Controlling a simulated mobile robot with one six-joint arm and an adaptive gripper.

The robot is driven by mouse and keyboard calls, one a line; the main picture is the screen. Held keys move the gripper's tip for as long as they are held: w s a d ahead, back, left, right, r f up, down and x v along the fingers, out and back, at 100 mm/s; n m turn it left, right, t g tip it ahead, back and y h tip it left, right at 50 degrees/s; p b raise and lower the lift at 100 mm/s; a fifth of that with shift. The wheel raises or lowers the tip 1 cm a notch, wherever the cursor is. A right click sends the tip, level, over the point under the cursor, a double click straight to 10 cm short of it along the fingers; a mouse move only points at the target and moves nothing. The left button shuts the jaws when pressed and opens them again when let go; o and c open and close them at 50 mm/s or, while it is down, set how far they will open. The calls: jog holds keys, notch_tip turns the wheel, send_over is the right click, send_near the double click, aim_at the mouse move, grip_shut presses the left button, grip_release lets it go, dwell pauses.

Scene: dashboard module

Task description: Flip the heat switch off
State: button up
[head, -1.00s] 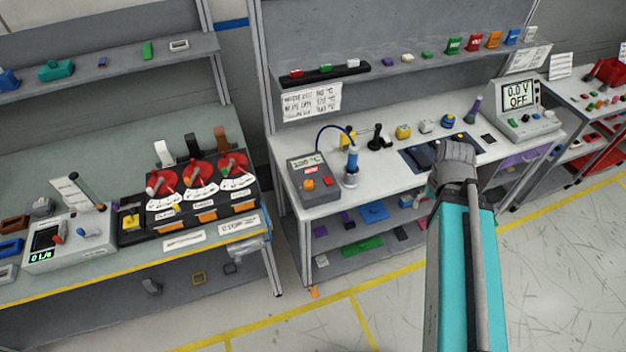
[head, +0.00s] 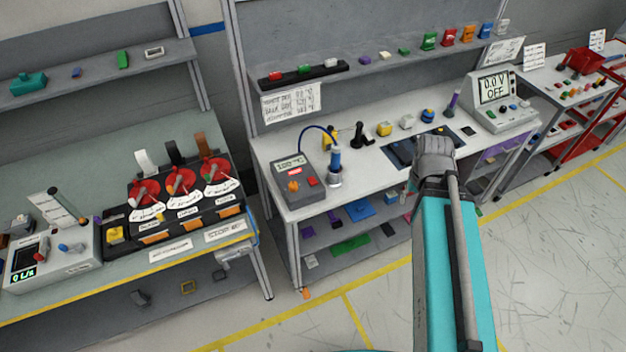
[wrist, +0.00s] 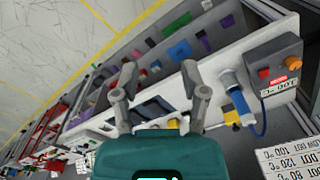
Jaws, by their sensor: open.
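The grey soldering station (head: 307,196) stands at the left end of the white middle bench, with a display, an orange knob (head: 293,186) and a small red switch (head: 313,181) on its face. I take the red switch as the heat switch; its position is too small to tell. The station also shows upside down at the right of the wrist view (wrist: 268,48), with the red switch (wrist: 264,73) beside the orange knob (wrist: 291,60). My gripper (wrist: 160,72) is open and empty, well apart from the station; in the head view it (head: 435,155) is right of it.
The blue soldering iron (head: 335,160) stands in its holder close right of the station, with a blue cable arching behind. A black joystick-like part (head: 360,137) and a yellow block (head: 384,129) are farther right. A shelf (head: 340,72) hangs above the bench.

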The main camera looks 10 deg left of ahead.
jog(key=shift+w+a+f, duration=0.1)
jog(key=shift+w+a, duration=0.2)
jog(key=shift+w, duration=0.1)
jog(key=shift+c, duration=0.9)
jog(key=shift+w+a+f+n+b, duration=0.15)
jog(key=shift+w+a+n+b, duration=0.05)
jog(key=shift+w+a, duration=0.35)
jog(key=shift+w+a+f+n+b, duration=0.15)
jog(key=shift+w+a+n, duration=0.05)
jog(key=shift+w+a, duration=0.25)
grip_shut()
jog(key=w+a+f+n+b, duration=0.1)
jog(key=w+a, duration=0.3)
jog(key=a, duration=0.4)
jog(key=w+a+f+n+t+y+b, duration=0.1)
jog(key=w+a+n+b, duration=0.1)
jog(key=w+a, duration=0.3)
jog(key=w+a+f+n+t+b, duration=0.1)
jog(key=w+a, duration=0.4)
jog(key=a, duration=0.8)
jog(key=shift+f+n, duration=0.45)
jog(key=shift+n, duration=0.55)
jog(key=shift+a, duration=0.1)
